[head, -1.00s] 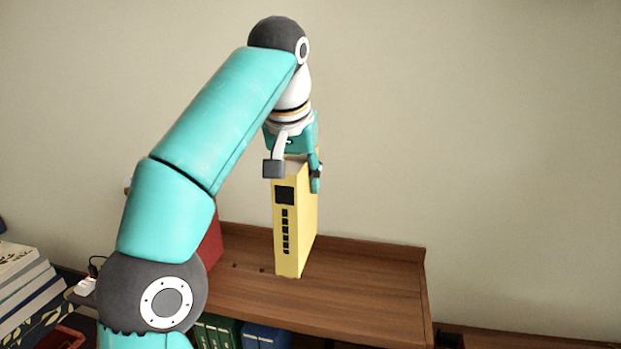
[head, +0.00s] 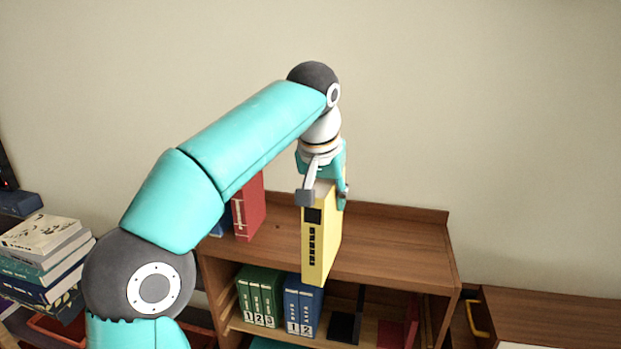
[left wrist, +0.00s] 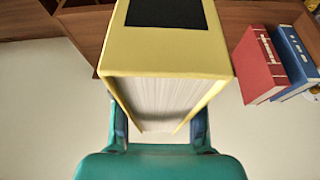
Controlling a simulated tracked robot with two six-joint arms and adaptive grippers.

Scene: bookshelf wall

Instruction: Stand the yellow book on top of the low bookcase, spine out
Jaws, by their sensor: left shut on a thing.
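The yellow book (head: 320,240) is upright in my left gripper (head: 322,196), which is shut on its upper end. Its narrow spine, with a black square and a column of black marks, faces the head camera. The low bookcase (head: 385,245) has a bare brown top behind the book. The book's lower end overlaps the top's front edge in the picture, and I cannot tell whether it touches. In the left wrist view the yellow book (left wrist: 165,55) fills the space between the fingers (left wrist: 160,125), page edges toward the camera. My right gripper is not in view.
A red book (head: 249,208) and a blue book (head: 221,222) stand at the left of the bookcase top. Green binders (head: 260,295) and blue binders (head: 301,305) fill part of the shelf below. The top is clear to the right. A book stack (head: 45,250) is at far left.

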